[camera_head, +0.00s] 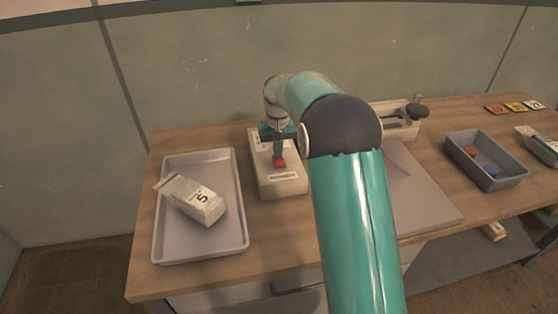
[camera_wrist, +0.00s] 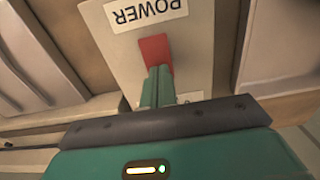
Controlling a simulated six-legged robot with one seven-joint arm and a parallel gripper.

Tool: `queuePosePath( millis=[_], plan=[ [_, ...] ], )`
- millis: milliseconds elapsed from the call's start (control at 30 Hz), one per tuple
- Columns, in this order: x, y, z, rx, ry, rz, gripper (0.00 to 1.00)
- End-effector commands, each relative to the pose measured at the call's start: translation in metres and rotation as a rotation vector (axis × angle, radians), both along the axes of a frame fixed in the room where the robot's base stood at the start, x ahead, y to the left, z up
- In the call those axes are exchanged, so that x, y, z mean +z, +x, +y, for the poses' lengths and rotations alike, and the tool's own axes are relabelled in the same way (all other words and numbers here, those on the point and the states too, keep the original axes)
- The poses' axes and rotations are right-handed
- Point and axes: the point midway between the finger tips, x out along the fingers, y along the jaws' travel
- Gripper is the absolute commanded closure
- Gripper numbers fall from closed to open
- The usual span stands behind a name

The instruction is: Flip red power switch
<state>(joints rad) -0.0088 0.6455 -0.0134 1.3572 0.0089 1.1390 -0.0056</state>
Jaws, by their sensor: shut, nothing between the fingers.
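The red power switch (camera_head: 280,163) sits on top of a pale box (camera_head: 284,185) that stands on the wooden table. In the wrist view the red switch (camera_wrist: 156,52) is beside a label reading POWER (camera_wrist: 138,12), which appears upside down. My gripper (camera_head: 278,156) points down at the switch from above. In the wrist view its closed green fingertips (camera_wrist: 157,72) overlap the near edge of the red switch. The fingers hold nothing. I cannot tell for sure whether they touch the switch. The fingers hide part of the switch's near side.
A metal tray (camera_head: 160,235) with a white packet (camera_head: 193,199) lies left of the box. A flat grey board (camera_head: 425,200) is to the right. A grey bin (camera_head: 490,178) holds red and blue pieces. A device with a dark knob (camera_head: 417,111) stands behind the board.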

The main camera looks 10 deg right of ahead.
Motion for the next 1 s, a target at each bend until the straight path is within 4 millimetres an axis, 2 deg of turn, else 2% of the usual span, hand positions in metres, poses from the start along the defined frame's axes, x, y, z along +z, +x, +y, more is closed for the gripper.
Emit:
queuePosePath(
  millis=[333,1000],
  plan=[
    [-0.001,-0.001,0.0,0.0,0.0,0.003,1.0],
    [0.048,0.0,0.0,0.0,0.0,-0.001,1.0]
  ],
)
